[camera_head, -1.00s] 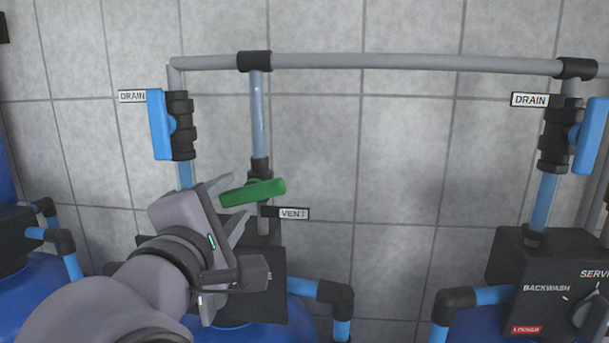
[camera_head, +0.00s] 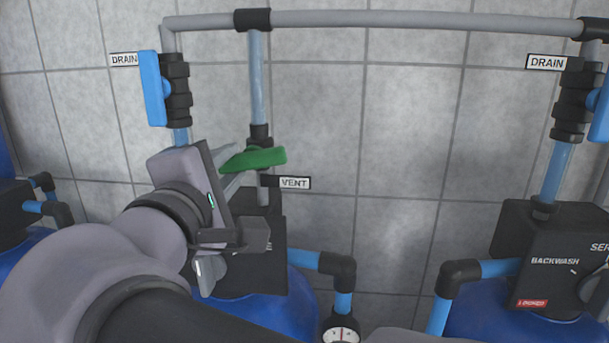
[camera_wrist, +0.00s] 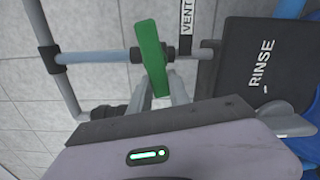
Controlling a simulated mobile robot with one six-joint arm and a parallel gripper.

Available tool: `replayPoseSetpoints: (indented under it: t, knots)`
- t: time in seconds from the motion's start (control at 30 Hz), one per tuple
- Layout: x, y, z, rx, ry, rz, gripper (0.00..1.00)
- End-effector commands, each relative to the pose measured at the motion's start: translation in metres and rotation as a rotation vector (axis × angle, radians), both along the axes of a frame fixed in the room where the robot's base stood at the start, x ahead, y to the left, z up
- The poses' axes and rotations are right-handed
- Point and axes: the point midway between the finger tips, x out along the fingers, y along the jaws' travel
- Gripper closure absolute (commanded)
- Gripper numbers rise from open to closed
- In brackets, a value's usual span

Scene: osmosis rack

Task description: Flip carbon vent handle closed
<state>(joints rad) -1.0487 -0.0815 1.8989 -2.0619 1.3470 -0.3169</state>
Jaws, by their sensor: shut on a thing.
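The green vent handle (camera_head: 254,159) sits on the vertical pipe beside the VENT label (camera_head: 293,183). My gripper (camera_head: 236,166) reaches in from the lower left and is shut on the handle's near part. In the wrist view, the green handle (camera_wrist: 151,58) stands across the pipe, and the fingertips of my gripper (camera_wrist: 160,88) are at its lower end. The exact finger contact is partly hidden by the handle.
A blue drain handle (camera_head: 152,89) stands upright at the upper left, close to my gripper. A black valve box (camera_head: 262,270) is below the vent. Another drain valve (camera_head: 575,100) and a backwash box (camera_head: 530,225) stand at the right. The tiled wall between is clear.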

Motion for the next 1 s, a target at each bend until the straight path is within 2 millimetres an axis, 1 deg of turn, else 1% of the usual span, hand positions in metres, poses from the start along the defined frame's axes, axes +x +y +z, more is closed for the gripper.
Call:
replayPoseSetpoints:
  t: [0.03,0.23,0.4,0.57,0.6,0.67,0.7,1.0]
  knots:
    - [0.0,0.0,-0.008,0.045,-0.01,0.001,1.0]
    - [0.0,0.0,0.001,0.196,-0.02,0.0,1.0]
    - [0.0,0.0,0.006,0.218,-0.02,0.0,1.0]
    - [0.0,0.0,0.007,0.217,-0.021,0.0,1.0]
    - [0.0,0.0,0.007,0.216,-0.021,0.0,0.69]
    - [0.0,0.0,0.007,0.216,-0.021,0.0,0.58]
    - [0.0,0.0,0.007,0.216,-0.021,0.0,0.55]
    - [0.0,0.0,0.006,0.215,-0.021,0.0,0.55]
